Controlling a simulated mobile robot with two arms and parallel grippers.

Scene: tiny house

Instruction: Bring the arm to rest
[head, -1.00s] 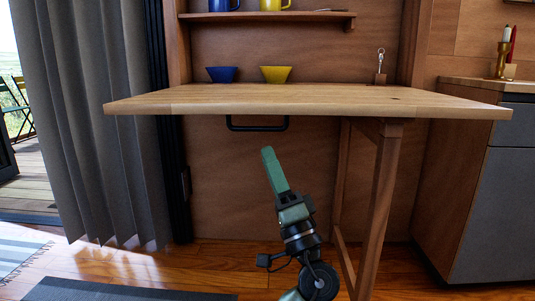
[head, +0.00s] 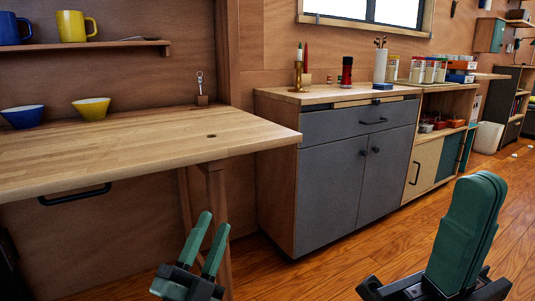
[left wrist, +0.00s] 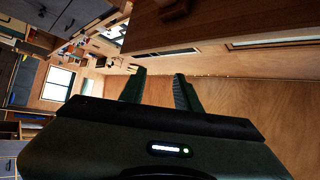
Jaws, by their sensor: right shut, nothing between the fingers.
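My left gripper (head: 205,244) is in the lower middle of the head view, in front of the wooden table's leg and below its top. Its two green fingers stand apart with nothing between them. They also show apart and empty in the left wrist view (left wrist: 159,90). My right gripper (head: 478,205) is large at the lower right of the head view, over the floor, pointing up. Its green fingers are pressed together and it holds nothing.
The wooden table (head: 150,150) carries a blue bowl (head: 22,117) and a yellow bowl (head: 91,108). A grey cabinet (head: 340,190) with candles and a red bottle on top stands right of it. Wooden floor (head: 370,250) is open in front of the cabinet.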

